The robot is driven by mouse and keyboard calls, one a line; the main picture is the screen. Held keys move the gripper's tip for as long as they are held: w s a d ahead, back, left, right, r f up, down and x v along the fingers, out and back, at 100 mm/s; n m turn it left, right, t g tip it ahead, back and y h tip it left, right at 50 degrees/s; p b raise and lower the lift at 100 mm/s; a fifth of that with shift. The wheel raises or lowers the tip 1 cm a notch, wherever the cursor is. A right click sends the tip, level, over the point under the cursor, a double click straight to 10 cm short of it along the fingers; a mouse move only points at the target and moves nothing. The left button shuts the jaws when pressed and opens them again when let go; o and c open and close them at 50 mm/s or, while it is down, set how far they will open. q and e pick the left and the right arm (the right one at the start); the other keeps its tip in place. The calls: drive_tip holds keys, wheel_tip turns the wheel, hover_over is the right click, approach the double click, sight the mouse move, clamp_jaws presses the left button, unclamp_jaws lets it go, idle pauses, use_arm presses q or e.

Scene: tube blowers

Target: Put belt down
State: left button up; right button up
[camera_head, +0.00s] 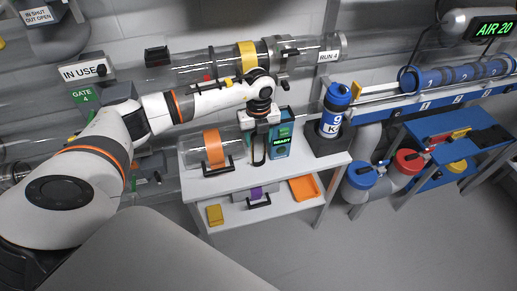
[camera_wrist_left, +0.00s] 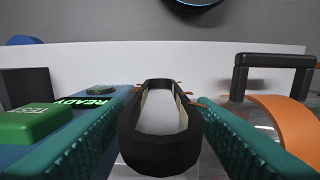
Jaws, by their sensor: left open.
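The belt is a black oval loop (camera_head: 258,157) at the front of the white table top, just below my left gripper (camera_head: 259,130). In the left wrist view the belt (camera_wrist_left: 160,155) lies between the two teal fingers of the left gripper (camera_wrist_left: 165,100), with small copper-coloured tabs on its sides. White surface shows through the loop. The fingers are apart, one on each side of the belt; whether either touches it I cannot tell. My right gripper is in neither view.
A green-blue device marked READY (camera_head: 281,143) stands close to the right of the gripper. A clear canister with an orange band (camera_head: 213,148) is close to the left. A blue-topped cylinder (camera_head: 331,115) stands farther right. The lower shelf (camera_head: 222,232) holds an orange tray (camera_head: 305,188).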

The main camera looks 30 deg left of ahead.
use_arm(q)
drive_tip(key=c, duration=1)
drive_tip(key=shift+r, duration=0.1)
wheel_tip(320, 180, up, 18)
drive_tip(key=s+d+f+n+p, duration=0.1)
drive_tip(key=s+d+n, duration=0.3)
drive_tip(key=n, duration=0.4)
drive_tip(key=s+d+f+n+p, duration=0.1)
drive_tip(key=s+d+n, duration=0.3)
drive_tip(key=n, duration=0.5)
drive_tip(key=s+d+f+n+p, duration=0.1)
drive_tip(key=s+d+n+p, duration=0.1)
drive_tip(key=s+d+n, duration=0.3)
drive_tip(key=shift+s+f+n, duration=0.1)
drive_tip(key=shift+s+n, duration=0.45)
drive_tip(key=shift+n, duration=0.45)
drive_tip(key=shift+s+f+n, duration=0.1)
drive_tip(key=shift+s+n, duration=0.45)
drive_tip(key=shift+n, duration=0.45)
